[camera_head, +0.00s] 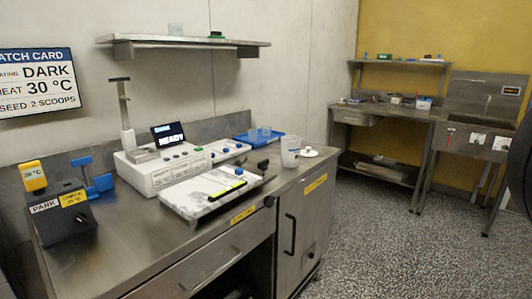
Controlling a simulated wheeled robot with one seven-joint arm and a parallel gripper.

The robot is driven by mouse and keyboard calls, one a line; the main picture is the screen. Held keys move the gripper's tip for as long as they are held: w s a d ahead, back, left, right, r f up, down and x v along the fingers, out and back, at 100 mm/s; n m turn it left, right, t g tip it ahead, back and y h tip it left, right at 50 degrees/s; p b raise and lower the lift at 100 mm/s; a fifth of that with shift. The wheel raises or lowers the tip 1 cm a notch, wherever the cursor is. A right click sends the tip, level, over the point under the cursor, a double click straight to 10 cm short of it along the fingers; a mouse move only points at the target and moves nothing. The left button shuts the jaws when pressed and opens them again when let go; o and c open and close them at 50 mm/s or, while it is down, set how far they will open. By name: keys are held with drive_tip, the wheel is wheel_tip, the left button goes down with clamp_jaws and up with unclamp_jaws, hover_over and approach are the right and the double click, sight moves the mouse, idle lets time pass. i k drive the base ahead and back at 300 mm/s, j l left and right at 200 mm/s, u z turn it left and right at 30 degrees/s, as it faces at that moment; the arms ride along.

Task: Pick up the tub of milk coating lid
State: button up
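A white tub (290,150) stands upright near the right end of the steel counter; its label is too small to read. A white round lid (309,153) with a small dark knob lies flat on the counter just right of the tub. I cannot tell whether this is the milk coating lid. My gripper is not in view. A dark shape cut off at the right edge may be part of my arm.
On the steel counter (110,255) are a white machine (170,172), a flat white tray (208,190), a blue tray (255,138) and a black block (65,218) with yellow and blue parts. A shelf (185,43) hangs above. Speckled floor (375,230) lies open to the right.

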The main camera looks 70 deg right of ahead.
sight(307, 153)
drive_tip(key=z, duration=1.6)
drive_tip(key=i, duration=0.1)
